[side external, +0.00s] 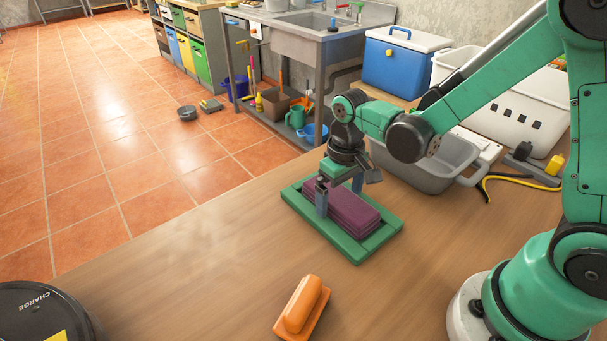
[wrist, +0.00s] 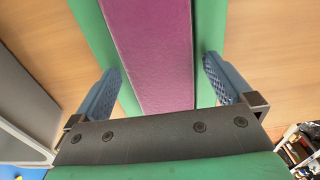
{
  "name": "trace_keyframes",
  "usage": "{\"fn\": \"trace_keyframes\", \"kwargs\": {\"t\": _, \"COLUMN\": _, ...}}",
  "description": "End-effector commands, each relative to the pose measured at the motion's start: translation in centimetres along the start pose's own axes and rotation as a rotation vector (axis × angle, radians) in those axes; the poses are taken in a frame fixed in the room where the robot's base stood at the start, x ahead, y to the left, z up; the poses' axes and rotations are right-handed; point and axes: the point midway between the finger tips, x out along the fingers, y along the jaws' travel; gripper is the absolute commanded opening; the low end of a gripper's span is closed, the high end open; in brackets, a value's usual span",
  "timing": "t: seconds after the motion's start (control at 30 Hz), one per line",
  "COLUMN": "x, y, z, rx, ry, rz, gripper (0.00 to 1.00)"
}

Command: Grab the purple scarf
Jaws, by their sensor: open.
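The purple scarf (side external: 345,211) is folded into a neat stack and lies in a green tray (side external: 357,253) on the wooden table. In the wrist view the scarf (wrist: 155,55) runs up the middle as a purple band, with the green tray (wrist: 209,35) showing on both sides. My gripper (side external: 339,198) is over the far-left end of the scarf, pointing down. In the wrist view my gripper (wrist: 163,85) is open, one blue finger on each side of the scarf, with visible gaps to it. The gripper's palm hides the near end of the scarf.
An orange scrubbing brush (side external: 301,307) lies in front of the tray. A grey tub (side external: 428,168) stands close behind it, with a white crate (side external: 505,110) and a blue cooler (side external: 402,65) beyond. A black round device (side external: 40,312) is at lower left.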

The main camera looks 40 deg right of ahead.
Motion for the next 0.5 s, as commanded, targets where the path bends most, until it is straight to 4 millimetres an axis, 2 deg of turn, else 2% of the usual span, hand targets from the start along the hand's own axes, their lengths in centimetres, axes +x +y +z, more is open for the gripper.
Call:
{"fn": "trace_keyframes", "kwargs": {"t": 0.23, "x": 0.10, "y": 0.00, "z": 0.01, "rx": 0.000, "ry": 0.000, "rz": 0.000, "gripper": 1.00}}
{"fn": "trace_keyframes", "kwargs": {"t": 0.27, "x": 0.10, "y": 0.00, "z": 0.01, "rx": 0.000, "ry": 0.000, "rz": 0.000, "gripper": 0.94}}
{"fn": "trace_keyframes", "kwargs": {"t": 0.5, "x": 0.09, "y": 0.00, "z": 0.01, "rx": 0.000, "ry": 0.000, "rz": 0.000, "gripper": 0.26}}
